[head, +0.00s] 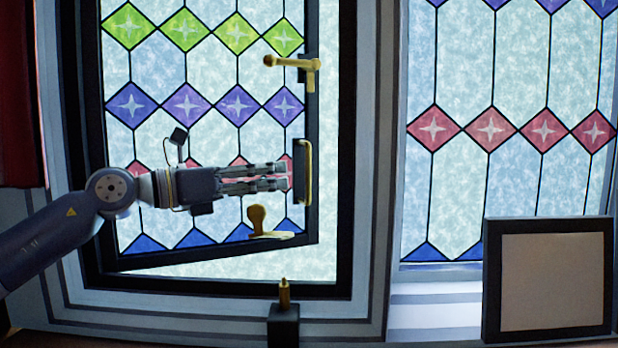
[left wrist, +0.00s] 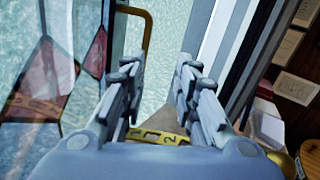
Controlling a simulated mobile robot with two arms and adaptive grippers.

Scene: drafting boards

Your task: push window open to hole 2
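The stained-glass window (head: 311,215) has a dark frame and stands ajar, its lower edge slanting away from the outer frame. A brass pull handle (head: 308,172) is on its right side; it also shows in the left wrist view (left wrist: 148,32). A brass stay (head: 262,226) lies at the bottom; in the left wrist view a brass strip (left wrist: 160,137) marked 2 shows between the fingers. A brass pin (head: 284,293) stands on a dark block below. My left gripper (head: 287,177) is open and empty, fingertips close to the handle; contact cannot be told. My right gripper is out of view.
A brass latch (head: 292,64) sits higher on the window's right edge. A dark-framed panel (head: 491,280) stands on the right sill before a second stained-glass window (head: 490,180). A red curtain (head: 18,100) hangs at far left.

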